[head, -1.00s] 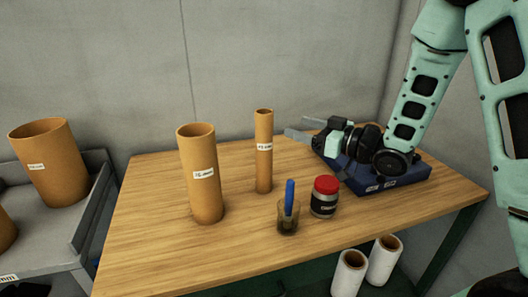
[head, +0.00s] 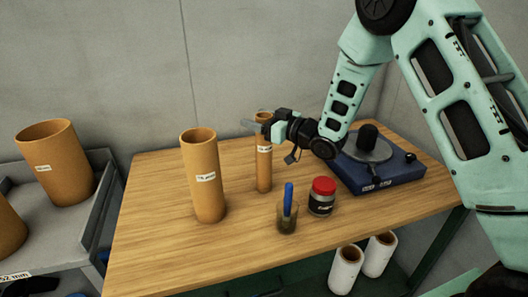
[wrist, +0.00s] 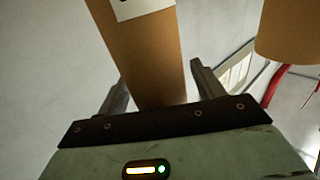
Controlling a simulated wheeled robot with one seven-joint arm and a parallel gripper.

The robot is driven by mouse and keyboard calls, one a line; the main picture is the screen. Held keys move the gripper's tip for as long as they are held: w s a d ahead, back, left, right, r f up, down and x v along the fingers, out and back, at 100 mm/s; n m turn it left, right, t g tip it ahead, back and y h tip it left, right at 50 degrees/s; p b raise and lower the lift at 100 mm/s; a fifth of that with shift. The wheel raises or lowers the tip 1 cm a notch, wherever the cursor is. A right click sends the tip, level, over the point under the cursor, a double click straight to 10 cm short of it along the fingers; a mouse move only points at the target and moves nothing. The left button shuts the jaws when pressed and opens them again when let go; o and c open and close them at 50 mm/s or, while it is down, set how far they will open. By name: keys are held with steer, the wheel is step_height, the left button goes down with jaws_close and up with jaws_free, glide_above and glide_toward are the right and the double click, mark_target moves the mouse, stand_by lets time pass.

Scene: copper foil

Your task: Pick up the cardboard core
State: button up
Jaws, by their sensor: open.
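A thin tan cardboard core (head: 264,172) with a white label stands upright on the wooden table (head: 160,260). A wider cardboard core (head: 204,180) stands to its left; the label text is too small to read. My gripper (head: 258,125) is open at the upper part of the thin core, hiding some of it just below the rim. In the wrist view the thin core (wrist: 150,60) runs between the two fingers of my gripper (wrist: 160,88), with gaps on both sides. The wider core (wrist: 290,30) shows at the right there.
A glass cup (head: 287,220) with a blue-handled tool and a red-lidded jar (head: 322,197) stand in front. A blue device (head: 380,172) with a round plate is at the right. A grey cart (head: 85,205) with wide cores is left; white rolls (head: 345,270) are below the table.

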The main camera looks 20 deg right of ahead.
steer(key=c, duration=1.4)
